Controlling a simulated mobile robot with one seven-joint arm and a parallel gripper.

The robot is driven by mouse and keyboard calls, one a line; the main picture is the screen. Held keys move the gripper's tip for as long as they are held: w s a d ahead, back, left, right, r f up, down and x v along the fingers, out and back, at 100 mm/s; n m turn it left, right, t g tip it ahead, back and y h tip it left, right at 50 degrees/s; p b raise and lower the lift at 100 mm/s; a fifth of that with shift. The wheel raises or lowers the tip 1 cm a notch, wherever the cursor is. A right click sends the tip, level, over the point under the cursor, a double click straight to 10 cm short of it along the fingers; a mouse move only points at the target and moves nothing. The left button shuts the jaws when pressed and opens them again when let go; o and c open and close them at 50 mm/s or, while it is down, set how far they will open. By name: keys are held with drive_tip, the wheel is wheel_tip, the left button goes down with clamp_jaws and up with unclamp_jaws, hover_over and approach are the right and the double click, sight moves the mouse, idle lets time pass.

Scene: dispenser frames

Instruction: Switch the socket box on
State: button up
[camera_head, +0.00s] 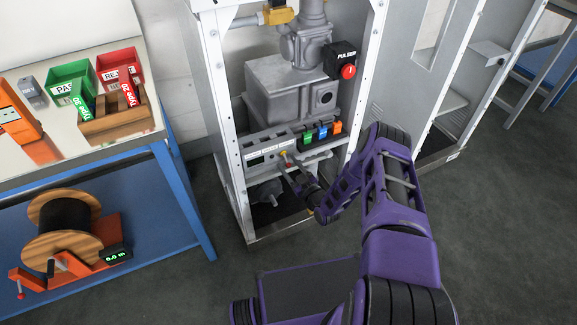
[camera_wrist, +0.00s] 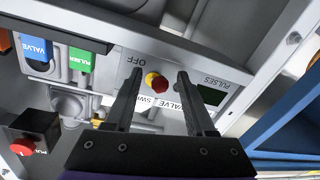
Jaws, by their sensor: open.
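The socket box (camera_head: 262,151) is a light grey panel low in the open dispenser frame. It also shows upside down in the wrist view (camera_wrist: 118,88). Its small red switch knob with a yellow part (camera_wrist: 157,83) sits beside the printed word OFF. Green (camera_wrist: 81,60) and blue (camera_wrist: 36,48) plugs stand along the same panel. My gripper (camera_wrist: 158,74) is open, with one finger on each side of the knob in the wrist view. I cannot tell whether the fingers touch it. In the head view my gripper (camera_head: 286,167) is at the panel's front.
A black box with a red button (camera_head: 348,71) hangs on the frame's right post. Grey pump housing (camera_head: 285,92) stands above the panel. A blue workbench (camera_head: 180,195) with bins and a cable reel (camera_head: 65,225) is at left. An open cabinet stands at right.

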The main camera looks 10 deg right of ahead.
sight(289, 163)
drive_tip(key=shift+w, duration=0.1)
clamp_jaws()
drive_tip(key=shift+r, duration=0.15)
idle(0.3)
drive_tip(key=shift+r+g+p, duration=0.25)
drive_tip(key=shift+g+p, duration=0.35)
drive_tip(key=shift+p, duration=0.05)
drive_tip(key=g+p, duration=0.1)
drive_tip(key=r+g+h+p, duration=0.1)
drive_tip(key=shift+s+r+g, duration=0.15)
drive_tip(key=shift+s+g, duration=0.05)
drive_tip(key=shift+g, duration=0.2)
drive_tip(key=g, duration=0.1)
drive_tip(key=r+g+h, duration=0.1)
drive_tip(key=g, duration=0.1)
drive_tip(key=g+h+p, duration=0.1)
drive_tip(key=g, duration=0.1)
drive_tip(key=shift+w+r+m, duration=0.15)
drive_tip(key=shift+r+m, duration=0.15)
drive_tip(key=shift+g, duration=0.4)
unclamp_jaws()
